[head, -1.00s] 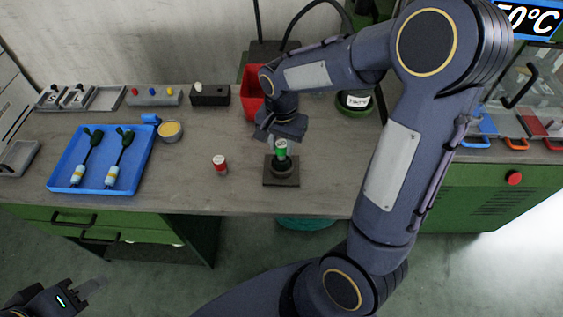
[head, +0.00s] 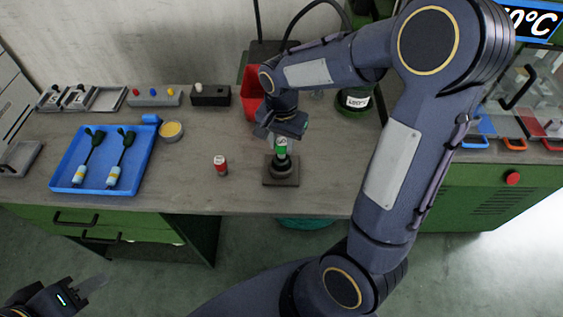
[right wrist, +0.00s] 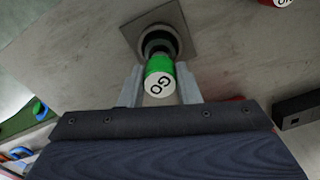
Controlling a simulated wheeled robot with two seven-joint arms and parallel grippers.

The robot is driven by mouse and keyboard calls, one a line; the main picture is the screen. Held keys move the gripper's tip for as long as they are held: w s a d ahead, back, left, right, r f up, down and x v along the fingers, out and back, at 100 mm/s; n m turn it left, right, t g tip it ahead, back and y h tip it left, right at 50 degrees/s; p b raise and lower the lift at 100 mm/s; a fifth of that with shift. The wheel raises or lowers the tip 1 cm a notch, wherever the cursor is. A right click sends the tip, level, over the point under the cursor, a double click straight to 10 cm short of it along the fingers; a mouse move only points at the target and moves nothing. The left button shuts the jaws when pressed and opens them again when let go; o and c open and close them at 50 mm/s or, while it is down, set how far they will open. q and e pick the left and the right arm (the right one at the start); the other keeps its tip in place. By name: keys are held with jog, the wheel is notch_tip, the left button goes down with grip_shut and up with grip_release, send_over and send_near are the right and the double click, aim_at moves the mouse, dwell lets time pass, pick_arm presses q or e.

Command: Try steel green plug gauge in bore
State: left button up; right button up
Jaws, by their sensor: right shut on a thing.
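The green plug gauge (head: 280,147) stands upright over the dark round fixture (head: 282,168) on its square base plate. In the right wrist view the gauge (right wrist: 159,76) shows its white end marked GO, and the fixture's round bore (right wrist: 157,42) lies just beyond it. My right gripper (head: 279,140) is shut on the green gauge, with a finger on each side of it in the right wrist view (right wrist: 160,84). How deep the gauge sits in the bore is hidden. My left gripper (head: 92,287) is at the lower left, off the bench and empty; its finger gap is unclear.
A blue tray (head: 65,178) holds two dark-handled tools. A yellow-filled dish (head: 171,131), a red bin (head: 251,95) and a black box (head: 211,96) lie behind. The bench front around the fixture is clear.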

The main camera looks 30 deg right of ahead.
jog(key=shift+r+p, duration=1.95)
jog(key=shift+r, duration=0.55)
